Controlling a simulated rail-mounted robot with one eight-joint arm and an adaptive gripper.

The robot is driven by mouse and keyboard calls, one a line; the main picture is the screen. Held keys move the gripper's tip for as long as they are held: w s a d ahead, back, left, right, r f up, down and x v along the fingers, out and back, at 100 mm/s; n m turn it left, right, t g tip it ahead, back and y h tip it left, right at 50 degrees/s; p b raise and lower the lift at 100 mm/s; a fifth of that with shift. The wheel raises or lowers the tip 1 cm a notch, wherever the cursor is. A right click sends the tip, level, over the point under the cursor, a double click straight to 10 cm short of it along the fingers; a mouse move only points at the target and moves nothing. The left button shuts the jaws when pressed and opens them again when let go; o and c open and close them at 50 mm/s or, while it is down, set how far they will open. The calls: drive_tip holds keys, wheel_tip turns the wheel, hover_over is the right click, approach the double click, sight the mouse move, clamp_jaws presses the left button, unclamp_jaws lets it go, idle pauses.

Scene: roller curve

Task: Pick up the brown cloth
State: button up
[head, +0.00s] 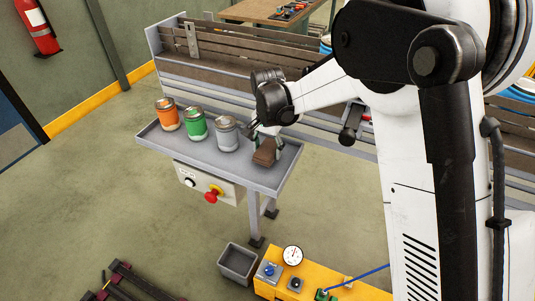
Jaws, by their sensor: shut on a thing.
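The brown cloth (264,156) is a small folded block at the right end of the grey tray shelf (288,167). My gripper (265,144) reaches down from above and is shut on the cloth, with its fingers at the cloth's upper end. Whether the cloth's lower edge touches the shelf or hangs just above it I cannot tell. My wrist and arm come in from the upper right.
Orange (167,115), green (195,124) and grey (226,134) jars stand left of the cloth. A control box with a red button (211,195) hangs under the shelf's front. The roller conveyor (230,63) runs behind. A grey bin (238,262) sits below.

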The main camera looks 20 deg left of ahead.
wheel_tip(320, 180, up, 2)
drive_tip(key=s+a+r+b, duration=0.1)
drive_tip(key=s+a+r, duration=0.3)
drive_tip(key=s+r, duration=0.3)
drive_tip(key=s, duration=0.3)
drive_tip(key=shift+s+a+b, duration=0.2)
drive_tip(key=shift+s+b, duration=0.15)
drive_tip(key=shift+s, duration=0.05)
